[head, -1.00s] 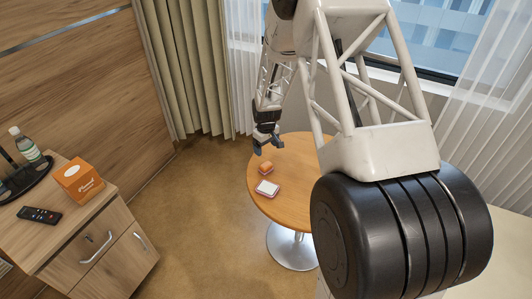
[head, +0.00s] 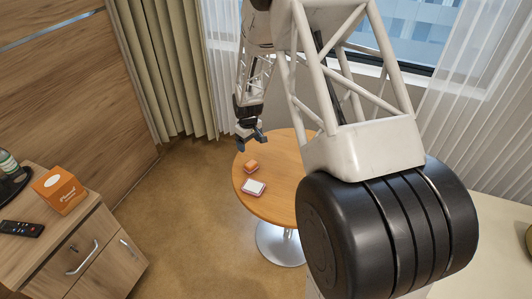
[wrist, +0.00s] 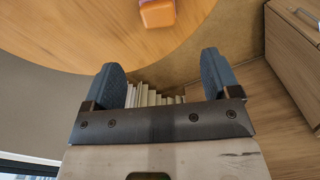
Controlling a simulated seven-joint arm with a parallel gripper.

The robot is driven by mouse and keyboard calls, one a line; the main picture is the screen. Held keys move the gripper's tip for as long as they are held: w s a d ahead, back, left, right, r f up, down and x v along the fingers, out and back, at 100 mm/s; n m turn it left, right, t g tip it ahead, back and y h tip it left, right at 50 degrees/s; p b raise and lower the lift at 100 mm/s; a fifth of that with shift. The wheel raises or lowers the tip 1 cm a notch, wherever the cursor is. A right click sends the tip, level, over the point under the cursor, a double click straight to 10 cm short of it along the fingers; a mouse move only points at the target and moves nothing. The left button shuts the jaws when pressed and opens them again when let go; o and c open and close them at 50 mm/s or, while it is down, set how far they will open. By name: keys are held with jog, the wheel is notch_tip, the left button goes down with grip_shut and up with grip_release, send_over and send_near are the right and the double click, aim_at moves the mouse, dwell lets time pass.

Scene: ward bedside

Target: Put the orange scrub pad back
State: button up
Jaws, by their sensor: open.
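The orange scrub pad (head: 251,166) is a small block with a paler lower edge. It lies near the left edge of the round wooden table. It also shows at the top of the wrist view (wrist: 157,13), partly cut off by the frame. My gripper (head: 251,143) is open, above and just behind the pad in the head view. In the wrist view the space between its fingers (wrist: 160,72) is empty, and the pad is beyond the fingertips, apart from them.
A small white, red-edged item (head: 254,187) lies on the round table (head: 283,196) close to the pad. Curtains (head: 170,70) hang behind.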

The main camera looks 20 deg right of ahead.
jog(key=s+a+r+m+t, duration=0.1)
jog(key=s+a+r, duration=0.2)
jog(key=s+r, duration=0.8)
jog(key=s+a+r+m, duration=0.1)
jog(key=s+a+r, duration=0.2)
jog(key=s+r, duration=0.9)
jog(key=s+a+r+m, duration=0.1)
jog(key=s+a+r, duration=0.1)
jog(key=s+r, duration=0.4)
jog(key=s+a+r+m+t, duration=0.1)
jog(key=s+r, duration=0.4)
jog(key=s, duration=1)
jog(key=shift+s+a+r+m+t, duration=0.15)
jog(key=shift+a+r+m+t, duration=0.15)
jog(key=shift+a+r, duration=0.05)
